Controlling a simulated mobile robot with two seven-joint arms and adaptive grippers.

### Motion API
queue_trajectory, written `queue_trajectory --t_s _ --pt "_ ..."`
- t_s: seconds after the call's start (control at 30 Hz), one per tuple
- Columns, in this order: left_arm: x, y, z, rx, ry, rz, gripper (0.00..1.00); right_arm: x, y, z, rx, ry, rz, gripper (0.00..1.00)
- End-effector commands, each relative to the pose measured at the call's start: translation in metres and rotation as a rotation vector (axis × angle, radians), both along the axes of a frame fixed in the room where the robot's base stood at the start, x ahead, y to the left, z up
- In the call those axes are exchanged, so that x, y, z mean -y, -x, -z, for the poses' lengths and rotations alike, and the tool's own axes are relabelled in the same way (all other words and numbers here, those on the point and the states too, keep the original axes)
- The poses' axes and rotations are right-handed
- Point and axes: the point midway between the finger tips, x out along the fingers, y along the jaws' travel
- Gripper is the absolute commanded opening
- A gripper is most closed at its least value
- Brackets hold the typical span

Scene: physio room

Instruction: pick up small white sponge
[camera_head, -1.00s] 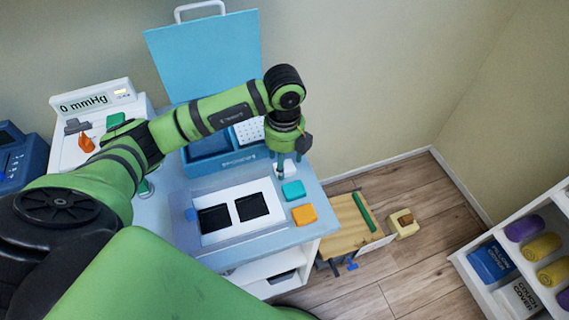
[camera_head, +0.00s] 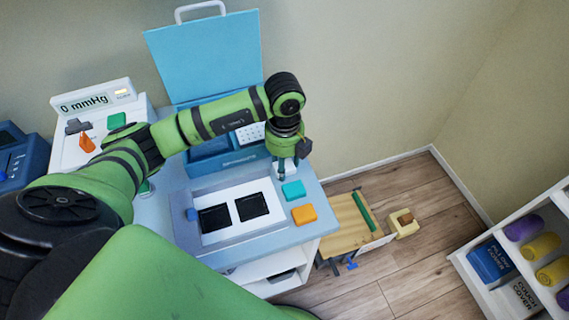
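The small white sponge (camera_head: 285,173) lies on the light blue tabletop, behind the teal sponge, and is partly hidden by my gripper. My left arm comes in from the left, and its gripper (camera_head: 286,167) points down over the white sponge. Its fingers look spread, one to each side of the sponge; I cannot tell whether they touch it. My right gripper is not in view.
A teal sponge (camera_head: 293,191) and an orange block (camera_head: 304,214) lie just in front. A tray with two black pads (camera_head: 235,213) is to the left. A blue box with a raised lid (camera_head: 205,55) stands behind. The table's right edge (camera_head: 328,210) is close.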

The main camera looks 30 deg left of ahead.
Motion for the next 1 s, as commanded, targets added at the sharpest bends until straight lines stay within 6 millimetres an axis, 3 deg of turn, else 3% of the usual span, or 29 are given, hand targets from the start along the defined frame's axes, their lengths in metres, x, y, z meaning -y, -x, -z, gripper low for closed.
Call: queue_trajectory --t_s 0.23,0.6,0.8,1.0 --pt "0.0 -0.002 -0.034 0.009 0.001 0.001 0.23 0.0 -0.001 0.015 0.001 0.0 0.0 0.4" --pt "0.07 0.026 -0.081 0.006 0.0 0.007 0.24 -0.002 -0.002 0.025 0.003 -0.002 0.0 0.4" --pt "0.095 0.036 -0.097 0.004 0.001 0.003 0.24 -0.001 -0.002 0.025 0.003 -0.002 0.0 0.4" --pt "0.107 0.041 -0.104 0.001 0.001 0.002 0.24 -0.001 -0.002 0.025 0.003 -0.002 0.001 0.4"
